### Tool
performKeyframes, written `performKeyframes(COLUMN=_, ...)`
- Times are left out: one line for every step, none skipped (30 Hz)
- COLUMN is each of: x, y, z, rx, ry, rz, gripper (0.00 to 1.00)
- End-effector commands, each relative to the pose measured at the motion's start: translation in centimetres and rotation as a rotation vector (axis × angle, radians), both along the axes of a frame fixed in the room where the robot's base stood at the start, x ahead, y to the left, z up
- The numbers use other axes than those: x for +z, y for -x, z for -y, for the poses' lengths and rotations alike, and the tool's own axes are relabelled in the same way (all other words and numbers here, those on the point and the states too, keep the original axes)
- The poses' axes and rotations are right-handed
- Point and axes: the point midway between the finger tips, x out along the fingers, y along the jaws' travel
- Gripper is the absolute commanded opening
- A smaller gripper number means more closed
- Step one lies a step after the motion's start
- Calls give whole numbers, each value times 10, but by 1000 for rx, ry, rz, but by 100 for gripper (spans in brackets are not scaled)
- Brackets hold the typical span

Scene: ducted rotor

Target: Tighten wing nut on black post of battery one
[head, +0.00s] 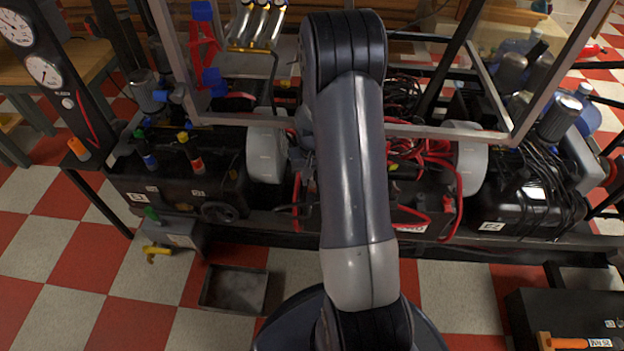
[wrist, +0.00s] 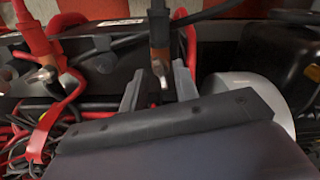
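In the wrist view, my gripper (wrist: 158,70) is open, its two grey fingers standing apart. Between them is a metal wing nut (wrist: 160,72) on a post, below a dark cable end with an orange-brown sleeve (wrist: 159,38). I cannot tell whether the fingers touch the nut. To the left, a red cable (wrist: 36,38) ends at another metal terminal (wrist: 42,75). Both terminals are on a dark battery (wrist: 120,62). In the head view, my arm hides the gripper and much of the battery; its front label (head: 408,228) shows at the arm's right.
Red and black cables (head: 440,165) crowd the area right of my arm. A grey metal frame (head: 450,132) crosses above. Grey round housings stand left (head: 266,150) and right (head: 468,158). An empty tray (head: 234,290) lies on the checkered floor.

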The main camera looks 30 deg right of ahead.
Motion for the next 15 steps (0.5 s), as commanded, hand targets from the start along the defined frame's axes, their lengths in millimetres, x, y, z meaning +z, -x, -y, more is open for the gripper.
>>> performKeyframes(x=-3, y=0, z=0, rx=0, ry=0, rz=-1, gripper=29)
performKeyframes(x=-4, y=0, z=0, rx=0, ry=0, rz=-1, gripper=29)
performKeyframes(x=-4, y=0, z=0, rx=0, ry=0, rz=-1, gripper=29)
performKeyframes(x=-4, y=0, z=0, rx=0, ry=0, rz=-1, gripper=29)
performKeyframes(x=-4, y=0, z=0, rx=0, ry=0, rz=-1, gripper=29)
performKeyframes(x=-4, y=0, z=0, rx=0, ry=0, rz=-1, gripper=29)
performKeyframes(x=-4, y=0, z=0, rx=0, ry=0, rz=-1, gripper=29)
performKeyframes(x=-4, y=0, z=0, rx=0, ry=0, rz=-1, gripper=29)
performKeyframes(x=-4, y=0, z=0, rx=0, ry=0, rz=-1, gripper=29)
performKeyframes(x=-4, y=0, z=0, rx=0, ry=0, rz=-1, gripper=28)
performKeyframes(x=-4, y=0, z=0, rx=0, ry=0, rz=-1, gripper=26)
performKeyframes(x=-4, y=0, z=0, rx=0, ry=0, rz=0, gripper=23)
performKeyframes(x=-4, y=0, z=0, rx=0, ry=0, rz=0, gripper=20)
performKeyframes(x=-4, y=0, z=0, rx=0, ry=0, rz=0, gripper=18)
performKeyframes(x=-4, y=0, z=0, rx=0, ry=0, rz=0, gripper=14)
